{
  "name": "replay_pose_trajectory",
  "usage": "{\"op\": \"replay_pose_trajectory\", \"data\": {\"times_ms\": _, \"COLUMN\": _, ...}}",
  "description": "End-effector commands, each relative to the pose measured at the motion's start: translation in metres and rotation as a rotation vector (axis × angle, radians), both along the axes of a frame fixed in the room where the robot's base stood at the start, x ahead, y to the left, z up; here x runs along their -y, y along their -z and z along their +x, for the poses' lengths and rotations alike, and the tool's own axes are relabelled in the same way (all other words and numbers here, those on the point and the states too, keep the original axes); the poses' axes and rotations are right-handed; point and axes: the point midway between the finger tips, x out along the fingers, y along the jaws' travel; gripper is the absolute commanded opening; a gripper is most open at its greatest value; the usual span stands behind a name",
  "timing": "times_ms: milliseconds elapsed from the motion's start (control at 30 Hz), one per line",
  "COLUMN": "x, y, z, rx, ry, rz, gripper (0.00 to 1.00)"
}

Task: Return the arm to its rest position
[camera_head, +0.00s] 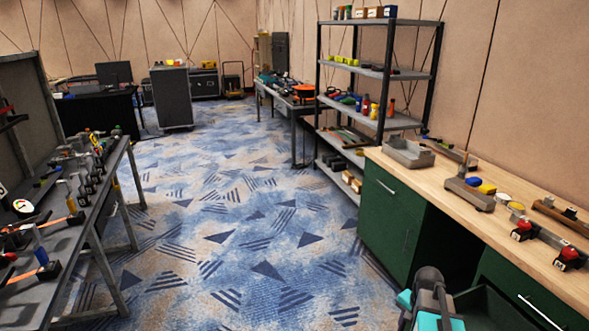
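Part of my arm (430,297), grey with teal joint caps, shows at the bottom edge, right of centre, in front of the green workbench. The rest of the arm is cut off by the frame. My gripper is not in view, so its fingers and anything in them cannot be seen.
A green workbench with a wooden top (545,254) stands close on the right, bearing small tools and parts. A metal shelf rack (412,122) is behind it. A grey table (68,240) with tools is on the left. The patterned carpet (225,225) between is clear.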

Motion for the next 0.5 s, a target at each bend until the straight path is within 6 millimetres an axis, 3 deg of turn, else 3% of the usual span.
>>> {"op": "replay_pose_trajectory", "data": {"times_ms": 100, "x": -0.031, "y": 0.007, "z": 0.001, "rx": -0.002, "ry": -0.127, "rz": 0.000, "gripper": 0.45}}
{"op": "replay_pose_trajectory", "data": {"times_ms": 500, "x": -0.125, "y": 0.029, "z": -0.003, "rx": 0.000, "ry": -0.552, "rz": -0.001, "gripper": 0.45}}
